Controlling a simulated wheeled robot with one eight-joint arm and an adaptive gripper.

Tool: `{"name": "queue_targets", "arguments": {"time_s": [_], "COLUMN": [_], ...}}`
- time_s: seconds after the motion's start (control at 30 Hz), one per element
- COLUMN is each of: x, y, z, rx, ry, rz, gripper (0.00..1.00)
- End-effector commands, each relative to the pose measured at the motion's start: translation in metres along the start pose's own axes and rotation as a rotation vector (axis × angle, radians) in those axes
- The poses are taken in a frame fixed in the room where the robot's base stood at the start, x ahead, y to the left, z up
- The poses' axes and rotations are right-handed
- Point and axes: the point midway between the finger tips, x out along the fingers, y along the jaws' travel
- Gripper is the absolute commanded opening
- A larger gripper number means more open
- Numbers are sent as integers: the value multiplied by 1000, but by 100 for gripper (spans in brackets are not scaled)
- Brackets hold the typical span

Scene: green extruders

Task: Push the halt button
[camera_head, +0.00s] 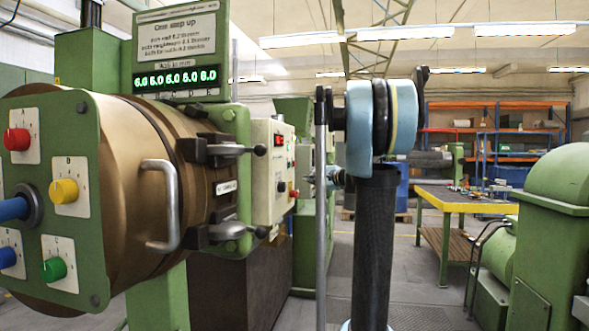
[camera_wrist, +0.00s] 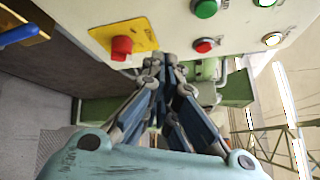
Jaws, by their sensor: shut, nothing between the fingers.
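In the wrist view, a red mushroom button (camera_wrist: 121,47) stands on a yellow plate (camera_wrist: 137,33) on a pale control box (camera_wrist: 170,15). I cannot read a halt label on it. The box also shows in the head view (camera_head: 264,172), left of my arm; the yellow plate is not clear there. My gripper (camera_wrist: 169,62) is shut and empty. Its tips show just right of the yellow plate's lower corner, apart from the red button in the picture. The gap in depth is hard to tell. In the head view my arm largely hides the gripper.
The box also carries a green button (camera_wrist: 204,8) and a smaller red button (camera_wrist: 204,46). A yellow-edged workbench (camera_head: 466,205) and green machine (camera_head: 553,240) stand right.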

Motion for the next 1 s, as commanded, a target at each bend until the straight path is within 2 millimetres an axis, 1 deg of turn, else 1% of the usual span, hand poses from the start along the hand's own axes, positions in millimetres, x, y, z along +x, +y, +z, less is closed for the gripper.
{"name": "queue_targets", "arguments": {"time_s": [0.03,0.1,0.2,0.3,0.43,0.73,0.87,1.0], "x": [6,12,16,18,19,19,22,31], "y": [-20,-43,-67,-81,-88,-88,-88,-86], "z": [-16,-34,-54,-67,-74,-74,-72,-65], "rx": [55,127,206,257,284,285,284,284], "ry": [5,9,12,12,12,12,11,10], "rz": [-48,-109,-175,-217,-239,-239,-238,-237], "gripper": [0,0,0,0,0,0,0,0]}}
